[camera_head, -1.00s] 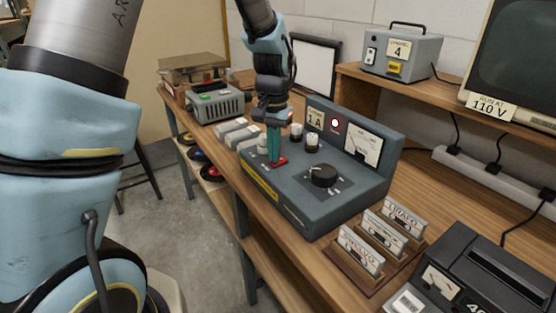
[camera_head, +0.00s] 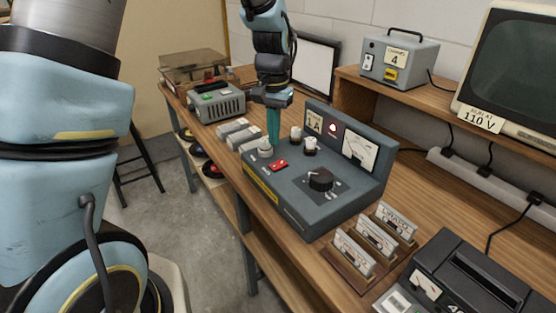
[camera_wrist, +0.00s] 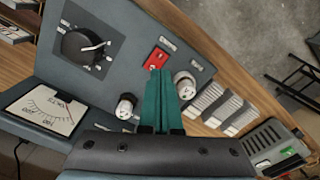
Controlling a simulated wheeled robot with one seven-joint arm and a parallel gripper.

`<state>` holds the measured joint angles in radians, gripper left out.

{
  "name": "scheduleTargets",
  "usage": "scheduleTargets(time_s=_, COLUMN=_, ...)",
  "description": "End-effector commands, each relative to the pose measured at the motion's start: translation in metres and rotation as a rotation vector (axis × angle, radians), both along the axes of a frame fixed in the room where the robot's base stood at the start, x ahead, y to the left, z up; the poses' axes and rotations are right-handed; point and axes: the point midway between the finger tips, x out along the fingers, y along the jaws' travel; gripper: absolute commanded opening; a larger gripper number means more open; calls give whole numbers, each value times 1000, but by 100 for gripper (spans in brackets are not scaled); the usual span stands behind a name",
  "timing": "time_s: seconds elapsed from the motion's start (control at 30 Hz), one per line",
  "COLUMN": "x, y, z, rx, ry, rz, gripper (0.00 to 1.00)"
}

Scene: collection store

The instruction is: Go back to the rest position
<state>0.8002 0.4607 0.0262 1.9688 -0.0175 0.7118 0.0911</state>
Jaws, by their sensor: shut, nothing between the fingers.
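My gripper (camera_head: 273,138) has its teal fingers shut together, empty and pointing down. It is above the grey control unit (camera_head: 290,203) on the wooden bench, apart from the red rocker switch (camera_head: 279,165) in the head view. In the wrist view my gripper (camera_wrist: 159,75) overlaps the near edge of the red switch (camera_wrist: 156,59).
Cassettes in a wooden rack (camera_head: 372,245) and a black device (camera_head: 450,275) stand at the front right. A grey box with a green switch (camera_head: 216,103) stands farther back. A shelf on the right holds a power box (camera_head: 398,60) and a monitor (camera_head: 515,75).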

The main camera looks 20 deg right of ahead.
Motion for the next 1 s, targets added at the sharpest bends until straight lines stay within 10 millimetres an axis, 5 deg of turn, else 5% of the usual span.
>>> scheduleTargets(time_s=0.37, x=0, y=1, z=-1, rx=0, ry=0, rz=3, gripper=0)
scheduleTargets(time_s=0.47, x=6, y=17, z=2, rx=-5, ry=-4, rz=39, gripper=0)
scheduleTargets(time_s=0.57, x=15, y=59, z=7, rx=-16, ry=-15, rz=131, gripper=0)
scheduleTargets(time_s=0.7, x=19, y=146, z=14, rx=-39, ry=-44, rz=329, gripper=0)
scheduleTargets(time_s=0.9, x=-9, y=250, z=16, rx=-61, ry=-92, rz=593, gripper=0)
scheduleTargets(time_s=1.0, x=-24, y=280, z=15, rx=-65, ry=-109, rz=681, gripper=0)
